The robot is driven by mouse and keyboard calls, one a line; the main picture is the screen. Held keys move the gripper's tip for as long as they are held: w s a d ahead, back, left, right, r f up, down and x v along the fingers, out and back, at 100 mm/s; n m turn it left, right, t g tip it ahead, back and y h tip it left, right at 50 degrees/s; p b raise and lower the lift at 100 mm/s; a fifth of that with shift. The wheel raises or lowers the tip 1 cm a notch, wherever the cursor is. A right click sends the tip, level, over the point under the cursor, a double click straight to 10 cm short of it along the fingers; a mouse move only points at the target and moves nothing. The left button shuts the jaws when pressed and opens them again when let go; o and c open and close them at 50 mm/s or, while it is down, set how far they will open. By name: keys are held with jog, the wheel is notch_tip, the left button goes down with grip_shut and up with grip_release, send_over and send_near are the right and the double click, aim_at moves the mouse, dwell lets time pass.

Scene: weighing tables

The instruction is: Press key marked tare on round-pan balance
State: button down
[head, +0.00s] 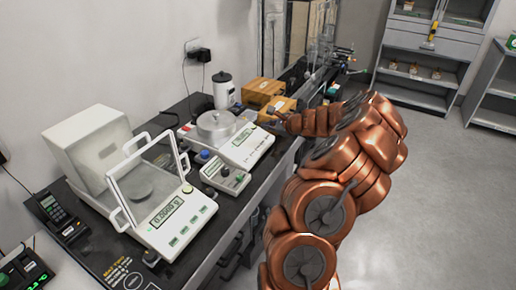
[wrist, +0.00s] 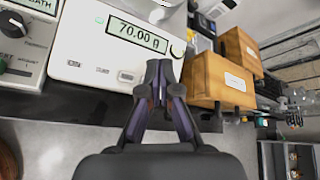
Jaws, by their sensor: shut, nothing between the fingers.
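The round-pan balance (head: 243,146) is white with a round metal pan (head: 215,122). In the wrist view its front panel (wrist: 90,50) fills the upper left, and its display (wrist: 138,35) reads 70.00 g. Small marks or keys lie below the display, one of them a small square (wrist: 101,70); their lettering is too small to read. My gripper (wrist: 159,72) is shut and empty, its fingertips at the right end of the panel's front edge. I cannot tell whether they touch it. In the head view my gripper (head: 272,113) is small, near the balance's far right side.
Brown boxes (head: 262,92) stand just beyond the balance; one (wrist: 217,80) is close right of my fingertips. A knobbed control unit (head: 225,177) sits on the near side. A glass-shielded balance (head: 165,222) stands nearer on the dark bench. Open floor (head: 440,200) lies right.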

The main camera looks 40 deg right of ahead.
jog(key=shift+w+a+f+b, duration=0.15)
jog(key=shift+w+f+b, duration=0.25)
jog(key=shift+f+b, duration=0.8)
jog(key=shift+w+a+f+b, duration=0.1)
jog(key=shift+w+f+b, duration=0.3)
jog(key=shift+f+b, duration=0.8)
jog(key=shift+w+a+f+b, duration=0.15)
jog(key=shift+w+f+b, duration=0.4)
jog(key=shift+f, duration=1.15)
jog(key=shift+s+f, duration=0.1)
jog(key=shift+f+b, duration=0.3)
jog(key=shift+w+a+f, duration=0.1)
jog(key=shift+w+f, duration=0.1)
jog(key=shift+f, duration=0.2)
jog(key=shift+r, duration=0.1)
jog(key=shift+s+r+p, duration=0.25)
jog(key=shift+r+p, duration=0.2)
jog(key=shift+r, duration=0.25)
jog(key=shift+s+d+r+p, duration=0.1)
jog(key=shift+s+r+p, duration=0.15)
jog(key=shift+r+p, duration=0.5)
jog(key=shift+s+d+r+p, duration=0.1)
jog(key=shift+s+r+p, duration=0.1)
jog(key=shift+r+p, duration=0.5)
jog(key=shift+s+d+r+p, duration=0.1)
jog(key=shift+s+r+p, duration=0.25)
jog(key=shift+r, duration=0.6)
jog(key=shift+w, duration=0.1)
